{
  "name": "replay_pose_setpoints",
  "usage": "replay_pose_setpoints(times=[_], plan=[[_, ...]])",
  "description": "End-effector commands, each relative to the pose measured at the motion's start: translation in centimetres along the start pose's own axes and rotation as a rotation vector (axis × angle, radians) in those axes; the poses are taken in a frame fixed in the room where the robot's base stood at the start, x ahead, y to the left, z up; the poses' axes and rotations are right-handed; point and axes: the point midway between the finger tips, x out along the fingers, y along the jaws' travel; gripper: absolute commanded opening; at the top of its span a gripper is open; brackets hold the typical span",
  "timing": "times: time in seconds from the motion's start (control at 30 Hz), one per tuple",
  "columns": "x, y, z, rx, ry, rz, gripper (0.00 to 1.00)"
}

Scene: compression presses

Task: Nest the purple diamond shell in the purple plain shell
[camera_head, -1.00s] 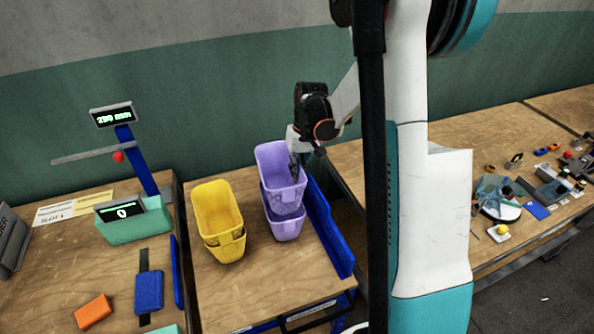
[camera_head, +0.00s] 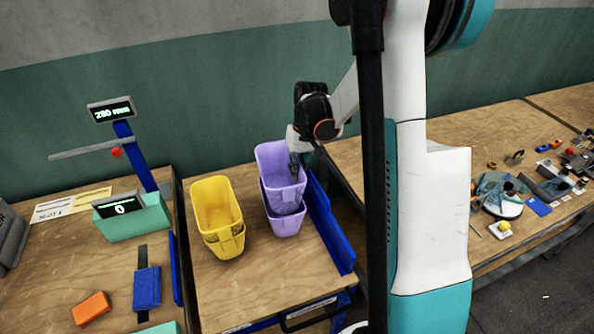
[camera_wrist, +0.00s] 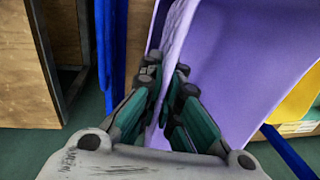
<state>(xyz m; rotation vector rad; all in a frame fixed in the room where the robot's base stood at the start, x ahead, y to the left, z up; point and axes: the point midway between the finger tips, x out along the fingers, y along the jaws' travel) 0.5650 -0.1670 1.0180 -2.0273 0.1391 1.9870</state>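Two purple shells stand one in the other on the middle table. The upper one (camera_head: 279,164), which I take for the purple diamond shell, sits with its lower part inside the lower one, the purple plain shell (camera_head: 287,227). Its rim stands well above the lower shell's rim. The surface patterns are too small to tell for sure. My gripper (camera_head: 294,165) is at the upper shell's right wall. In the wrist view, my gripper's fingers (camera_wrist: 167,92) lie on both sides of the upper shell's wall (camera_wrist: 235,70), closed on it. The lower shell is mostly hidden there.
A nested pair of yellow shells (camera_head: 218,212) stands just left of the purple ones. A blue rail (camera_head: 328,226) runs close along their right. The front of the middle table (camera_head: 255,285) is clear. A teal box with a display (camera_head: 131,219) stands on the left table.

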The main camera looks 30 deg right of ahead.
Motion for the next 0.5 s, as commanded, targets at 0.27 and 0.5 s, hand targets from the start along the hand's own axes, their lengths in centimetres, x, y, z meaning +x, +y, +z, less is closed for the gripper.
replay_pose_setpoints(times=[0.27, 0.5], plan=[[1.0, 0.1, 0.0, 0.0, 0.0, 0.0, 0.0], [1.8, 0.3, 0.0, 0.0, 0.0, 0.0, 0.0]])
